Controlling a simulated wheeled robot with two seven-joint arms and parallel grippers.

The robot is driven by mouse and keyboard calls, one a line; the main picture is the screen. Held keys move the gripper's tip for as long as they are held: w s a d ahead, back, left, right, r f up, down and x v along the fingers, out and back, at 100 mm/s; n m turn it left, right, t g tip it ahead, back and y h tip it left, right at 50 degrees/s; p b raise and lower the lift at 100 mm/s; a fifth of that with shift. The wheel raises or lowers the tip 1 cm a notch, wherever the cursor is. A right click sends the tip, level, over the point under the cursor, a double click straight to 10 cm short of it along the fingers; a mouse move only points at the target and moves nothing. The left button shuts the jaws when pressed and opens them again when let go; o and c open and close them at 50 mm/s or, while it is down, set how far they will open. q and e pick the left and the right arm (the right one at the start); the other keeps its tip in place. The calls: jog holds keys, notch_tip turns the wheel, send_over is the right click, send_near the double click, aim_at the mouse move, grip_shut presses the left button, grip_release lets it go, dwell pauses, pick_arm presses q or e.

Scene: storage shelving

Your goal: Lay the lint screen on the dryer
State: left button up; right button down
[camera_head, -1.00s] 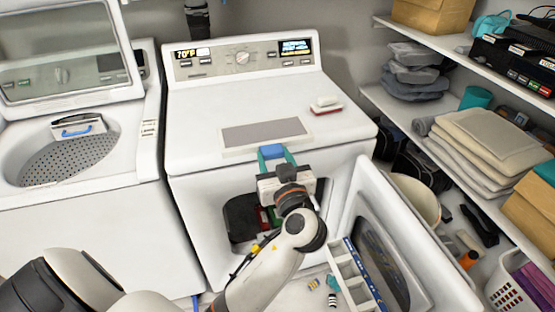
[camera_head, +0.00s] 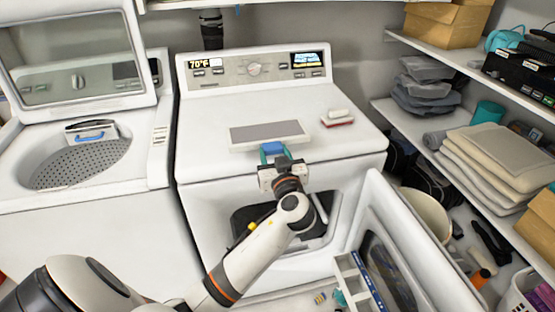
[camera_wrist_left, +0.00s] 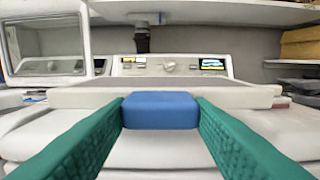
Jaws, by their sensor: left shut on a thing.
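The lint screen (camera_head: 268,132) is a flat white frame with a grey panel and a blue handle. My left gripper (camera_head: 272,152) is shut on its blue handle, which shows between the green fingers in the left wrist view (camera_wrist_left: 160,110). The screen is held roughly level at the front part of the white dryer's top (camera_head: 240,105). I cannot tell whether it touches the top. In the wrist view the screen (camera_wrist_left: 85,97) is seen edge-on. My right gripper is not in view.
A red and white brush-like item (camera_head: 338,120) lies on the dryer top at right. The dryer door (camera_head: 385,230) hangs open below. An open washer (camera_head: 80,150) stands at left, and shelves with folded towels (camera_head: 495,155) at right. The dryer top behind the screen is clear.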

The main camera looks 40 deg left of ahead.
pick_arm(q)
jog(key=shift+w+a+f, duration=0.25)
jog(key=shift+w+a, duration=0.3)
jog(key=shift+a, duration=0.1)
jog(key=shift+w+a+f, duration=0.25)
jog(key=shift+w+a, duration=0.3)
jog(key=shift+a, duration=0.05)
jog(key=shift+w+a+f+b, duration=0.4)
jog(key=shift+a+f+b, duration=0.15)
jog(key=shift+b, duration=0.1)
jog(key=shift+f+b, duration=2.05)
jog(key=shift+b, duration=0.35)
jog(key=shift+d, duration=0.1)
jog(key=o, duration=1.4)
jog(key=shift+s, duration=0.1)
